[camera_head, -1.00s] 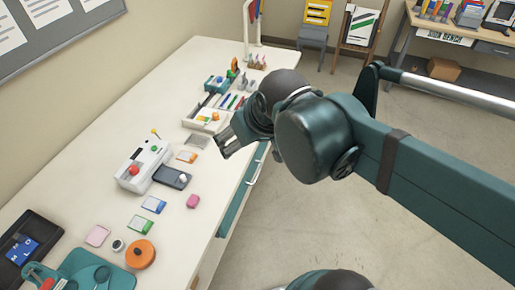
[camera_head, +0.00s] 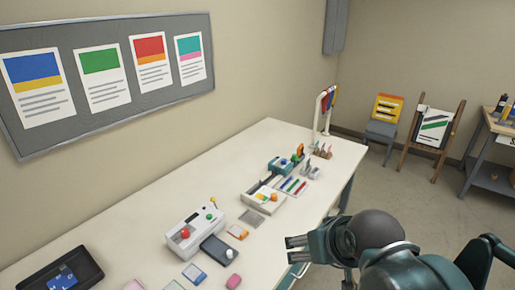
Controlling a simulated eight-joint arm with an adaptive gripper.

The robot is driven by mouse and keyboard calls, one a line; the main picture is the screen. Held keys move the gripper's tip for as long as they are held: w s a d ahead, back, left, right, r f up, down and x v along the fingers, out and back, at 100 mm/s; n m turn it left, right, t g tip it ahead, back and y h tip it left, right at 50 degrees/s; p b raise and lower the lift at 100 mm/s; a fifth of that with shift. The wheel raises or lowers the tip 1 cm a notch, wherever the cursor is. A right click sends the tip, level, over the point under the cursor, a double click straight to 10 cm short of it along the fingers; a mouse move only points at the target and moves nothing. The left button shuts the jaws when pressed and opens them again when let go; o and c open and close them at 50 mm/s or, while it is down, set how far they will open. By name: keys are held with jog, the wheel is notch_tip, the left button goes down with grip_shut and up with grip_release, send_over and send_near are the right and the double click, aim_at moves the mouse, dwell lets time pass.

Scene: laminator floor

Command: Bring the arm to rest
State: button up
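My gripper (camera_head: 290,249) is in the lower middle of the head view, at the front edge of the white table (camera_head: 165,200). Its fingers point left and look parted, with nothing seen between them. The dark rounded wrist of my arm is to the right of it. The rest of my arm runs off the bottom right of the picture.
A noticeboard (camera_head: 108,75) hangs behind.

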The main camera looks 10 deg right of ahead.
jog(key=shift+f+b, duration=0.9)
jog(key=shift+f, duration=0.25)
dwell(0.4)
